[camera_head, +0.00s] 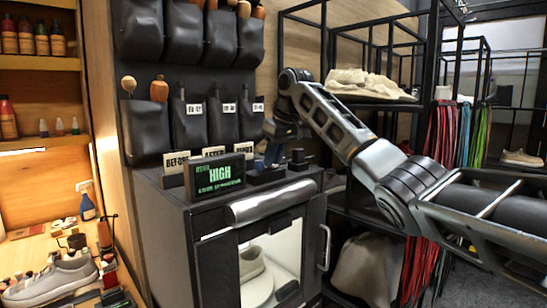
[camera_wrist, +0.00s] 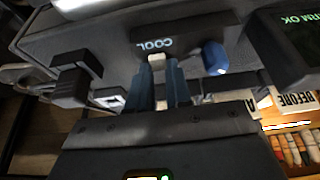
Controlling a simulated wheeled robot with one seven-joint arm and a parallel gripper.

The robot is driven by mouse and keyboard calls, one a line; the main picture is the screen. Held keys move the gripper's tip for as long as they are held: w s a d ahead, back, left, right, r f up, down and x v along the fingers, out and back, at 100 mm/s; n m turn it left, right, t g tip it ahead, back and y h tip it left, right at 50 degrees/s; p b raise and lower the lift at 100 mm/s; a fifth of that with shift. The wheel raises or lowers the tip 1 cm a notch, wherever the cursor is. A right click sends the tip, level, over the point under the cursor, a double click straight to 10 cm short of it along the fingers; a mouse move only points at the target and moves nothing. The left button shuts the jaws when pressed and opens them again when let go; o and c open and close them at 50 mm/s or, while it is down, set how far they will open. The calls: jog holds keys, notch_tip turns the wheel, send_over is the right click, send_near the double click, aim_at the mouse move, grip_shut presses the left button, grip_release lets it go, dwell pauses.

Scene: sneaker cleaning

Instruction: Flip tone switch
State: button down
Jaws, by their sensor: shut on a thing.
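In the wrist view a black panel (camera_wrist: 190,46) carries the upside-down word COOL. A small pale switch tip (camera_wrist: 157,59) shows below that word. My gripper (camera_wrist: 158,72) has its two blue fingers around this tip, shut on it; the fingers hide its lower part. A rounded blue knob (camera_wrist: 215,58) sits beside it on the right, apart from the fingers. In the head view my gripper (camera_head: 273,150) is above the top of the dark cabinet (camera_head: 185,225), and my arm partly covers it. The switch itself cannot be made out there.
A display reading HIGH (camera_head: 219,174) stands on the cabinet's front left, with BEFORE and AFTER cards (camera_head: 177,160) behind it. A black block (camera_wrist: 75,80) is at left in the wrist view. Hanging pouches (camera_head: 190,122) are behind; a rack (camera_head: 375,105) stands at right.

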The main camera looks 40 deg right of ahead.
jog(key=shift+s+a+f+t+b, duration=0.1)
jog(key=shift+s+f+t+b, duration=0.2)
jog(key=shift+t+b, duration=0.6)
jog(key=shift+s+t+b, duration=0.15)
jog(key=shift+t+b, duration=0.45)
jog(key=shift+b, duration=0.1)
jog(key=shift+s+r+t, duration=0.1)
jog(key=shift+r+t, duration=0.1)
jog(key=shift+t, duration=0.2)
jog(key=c, duration=1)
grip_release()
jog(key=shift+c, duration=0.2)
jog(key=b+v, duration=0.2)
jog(key=v, duration=0.6)
